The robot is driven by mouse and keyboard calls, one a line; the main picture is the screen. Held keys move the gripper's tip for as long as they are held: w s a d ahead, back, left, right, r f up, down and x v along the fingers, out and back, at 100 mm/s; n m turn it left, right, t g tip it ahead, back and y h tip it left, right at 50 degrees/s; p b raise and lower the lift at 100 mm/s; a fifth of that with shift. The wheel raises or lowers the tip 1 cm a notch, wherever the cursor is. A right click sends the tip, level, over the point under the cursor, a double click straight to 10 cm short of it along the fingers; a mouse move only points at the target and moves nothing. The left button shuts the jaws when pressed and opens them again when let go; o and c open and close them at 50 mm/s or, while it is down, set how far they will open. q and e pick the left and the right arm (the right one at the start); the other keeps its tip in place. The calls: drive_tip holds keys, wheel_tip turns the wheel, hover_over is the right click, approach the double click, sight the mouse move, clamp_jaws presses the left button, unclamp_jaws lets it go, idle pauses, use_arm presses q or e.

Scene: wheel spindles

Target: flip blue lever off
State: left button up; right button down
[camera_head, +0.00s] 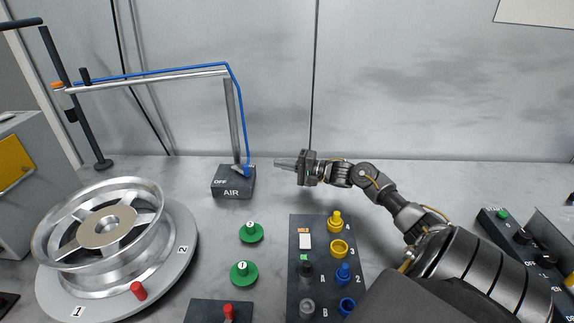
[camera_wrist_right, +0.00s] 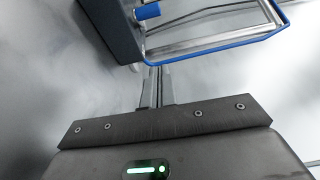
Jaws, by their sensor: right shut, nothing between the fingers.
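The blue lever (camera_head: 247,170) sits at the right end of the top of a dark box (camera_head: 232,190) marked OFF and AIR. The OFF label is at the box's left, away from the lever. My right gripper (camera_head: 278,162) is shut and empty, just right of the lever, with its fingertips pointing left and a small gap between. In the right wrist view the shut fingers (camera_wrist_right: 156,85) point up toward the dark box (camera_wrist_right: 108,28) and the blue lever (camera_wrist_right: 147,12). My left gripper is not in view.
A blue hose (camera_head: 160,70) runs along a metal frame (camera_head: 232,120) behind the box. A wheel (camera_head: 100,215) on a turntable stands at left. Green knobs (camera_head: 250,232) and a button panel (camera_head: 296,255) are in front. The table behind my right arm is clear.

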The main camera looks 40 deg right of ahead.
drive_tip(key=x, duration=0.5)
drive_tip(key=shift+w+a+r, duration=0.1)
drive_tip(key=shift+w+a, duration=0.05)
drive_tip(key=shift+w, duration=0.2)
drive_tip(key=a+p, duration=0.2)
drive_tip(key=a, duration=0.1)
drive_tip(key=shift+s, duration=0.4)
drive_tip(key=shift+s+a, duration=0.1)
drive_tip(key=shift+a, duration=0.2)
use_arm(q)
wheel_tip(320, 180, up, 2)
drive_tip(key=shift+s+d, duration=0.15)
use_arm(e)
drive_tip(key=shift+a, duration=0.2)
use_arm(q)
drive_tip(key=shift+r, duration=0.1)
